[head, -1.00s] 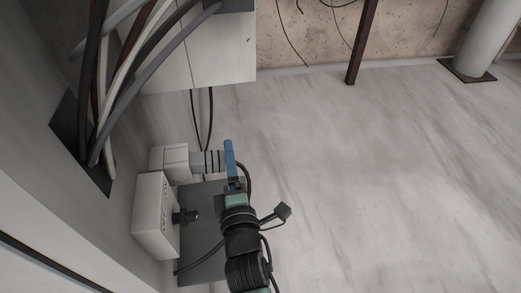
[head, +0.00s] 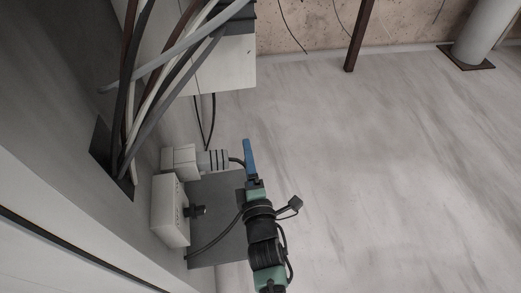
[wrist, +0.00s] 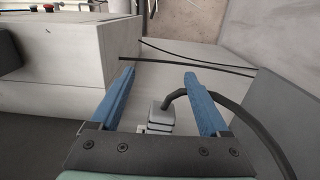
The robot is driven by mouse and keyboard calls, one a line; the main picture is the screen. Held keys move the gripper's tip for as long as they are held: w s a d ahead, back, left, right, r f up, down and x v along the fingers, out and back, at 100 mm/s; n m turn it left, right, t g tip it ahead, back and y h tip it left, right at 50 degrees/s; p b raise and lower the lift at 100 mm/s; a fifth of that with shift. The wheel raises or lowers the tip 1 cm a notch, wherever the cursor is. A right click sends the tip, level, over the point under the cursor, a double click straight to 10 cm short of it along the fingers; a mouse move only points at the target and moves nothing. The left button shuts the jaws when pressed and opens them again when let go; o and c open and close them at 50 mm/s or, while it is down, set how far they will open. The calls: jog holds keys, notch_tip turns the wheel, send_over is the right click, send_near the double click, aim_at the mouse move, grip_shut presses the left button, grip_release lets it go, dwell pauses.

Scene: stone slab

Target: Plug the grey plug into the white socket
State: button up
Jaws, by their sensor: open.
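The grey plug (head: 212,160) with dark rings sits at the white socket (head: 178,160) on the wall, lying in line with it. No gap shows between them in the head view; how deep the plug sits cannot be told. My gripper (head: 247,143) is to the right of the plug, apart from it, with blue fingers. In the wrist view my gripper (wrist: 160,75) is open and empty, and the plug (wrist: 161,121) shows beyond and between the fingers, its black cable curving off to the right. The socket is mostly hidden there.
A second white box (head: 168,212) with a black connector (head: 197,211) is just below the socket. A cabinet (head: 222,70) and a bundle of thick cables (head: 165,85) are above. The pale floor (head: 380,180) to the right is open.

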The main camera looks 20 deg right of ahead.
jog(key=shift+d+r+p, duration=0.1)
jog(key=shift+r+p, duration=0.1)
jog(key=shift+p, duration=0.45)
jog(key=shift+s+d+f+p, duration=0.1)
jog(key=shift+s+d+p, duration=0.1)
jog(key=shift+d+p, duration=0.35)
jog(key=shift+s+d+f+p, duration=0.1)
jog(key=shift+s+d+p, duration=0.1)
jog(key=shift+d, duration=0.5)
jog(key=v, duration=1.3)
